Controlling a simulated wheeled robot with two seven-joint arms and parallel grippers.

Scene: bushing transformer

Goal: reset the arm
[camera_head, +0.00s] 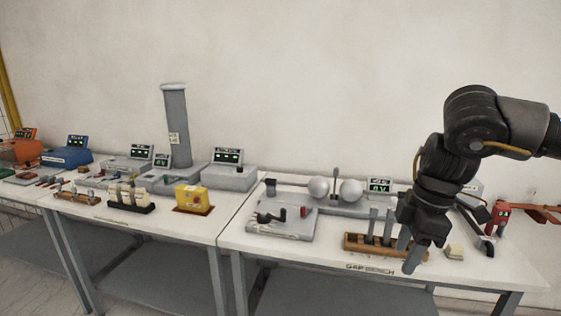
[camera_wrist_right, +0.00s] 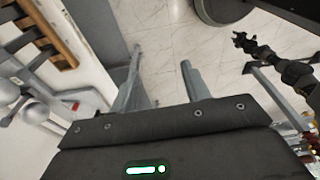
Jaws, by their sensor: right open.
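My right gripper (camera_head: 408,252) hangs fingers-down over the front of the right-hand bench in the head view. It is open, with nothing between its fingers, which also show apart in the right wrist view (camera_wrist_right: 160,88). It is in front of the wooden rack (camera_head: 358,244) with grey upright pieces and hides the rack's right end. My left arm does not show in the head view. A dark arm that looks like my left one (camera_wrist_right: 285,68) shows at the right of the wrist view; its jaws are too small to read.
The right bench (camera_head: 530,272) holds a grey base plate (camera_head: 283,222), two metal spheres (camera_head: 335,188), a small pale block (camera_head: 454,252) and a red tool (camera_head: 503,214). The left bench holds a yellow box (camera_head: 193,199) and a tall grey column (camera_head: 177,125). Open floor (camera_wrist_right: 165,35) lies below the gripper.

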